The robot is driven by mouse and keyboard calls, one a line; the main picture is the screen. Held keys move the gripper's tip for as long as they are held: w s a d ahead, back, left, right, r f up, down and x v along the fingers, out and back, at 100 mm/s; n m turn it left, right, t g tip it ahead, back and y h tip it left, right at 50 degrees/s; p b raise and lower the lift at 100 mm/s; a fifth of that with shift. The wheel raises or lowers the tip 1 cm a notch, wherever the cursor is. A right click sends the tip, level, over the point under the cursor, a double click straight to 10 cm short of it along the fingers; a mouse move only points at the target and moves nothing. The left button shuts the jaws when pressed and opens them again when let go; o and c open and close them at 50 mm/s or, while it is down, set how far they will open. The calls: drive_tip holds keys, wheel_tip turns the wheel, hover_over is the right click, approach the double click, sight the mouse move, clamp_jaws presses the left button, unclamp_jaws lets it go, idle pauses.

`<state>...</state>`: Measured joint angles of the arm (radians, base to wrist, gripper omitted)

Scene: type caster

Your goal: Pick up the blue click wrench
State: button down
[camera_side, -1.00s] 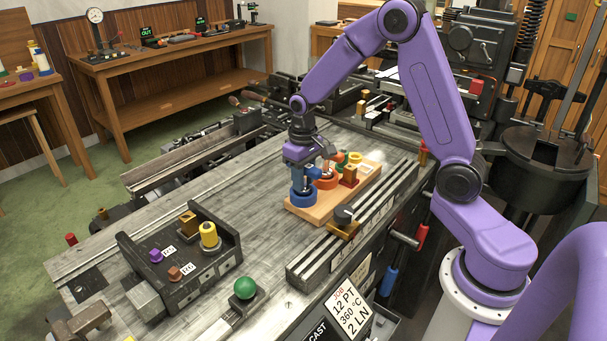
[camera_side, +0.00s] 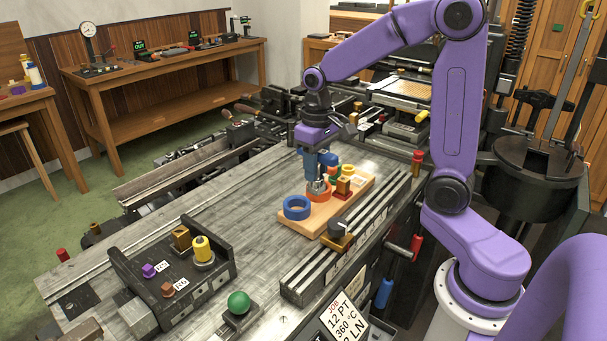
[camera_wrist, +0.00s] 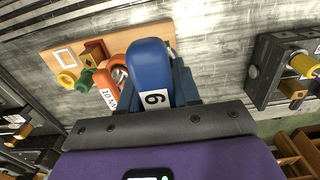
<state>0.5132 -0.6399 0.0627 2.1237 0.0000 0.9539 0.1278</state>
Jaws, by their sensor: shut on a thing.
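My gripper (camera_side: 313,170) is shut on the blue click wrench (camera_side: 328,158) and holds it above the wooden board. In the wrist view, the wrench's rounded blue handle (camera_wrist: 150,68), with a white label reading 6, stands between the jaws (camera_wrist: 176,80) and hides much of them. The blue ring holder (camera_side: 297,208) is empty at the near left end of the wooden board (camera_side: 312,226). An orange wrench (camera_wrist: 113,90) stands beside the held wrench in the wrist view. Its orange ring (camera_side: 318,195) is just below my gripper in the side view.
Green (camera_wrist: 84,80) and yellow (camera_wrist: 67,78) pieces and a brass block (camera_wrist: 95,51) share the board. A slotted metal rail (camera_side: 325,275) runs along its near side. A black block with knobs (camera_side: 175,270) stands at the left. Bare metal bed lies between.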

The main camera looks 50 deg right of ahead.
drive_tip(key=s+r, duration=0.3)
drive_tip(key=s, duration=0.5)
drive_tip(key=w+a+f, duration=0.3)
drive_tip(key=w+f, duration=0.5)
drive_tip(key=w, duration=0.2)
drive_tip(key=shift+w+f, duration=0.35)
wheel_tip(320, 180, up, 5)
drive_tip(key=shift+f, duration=2.5)
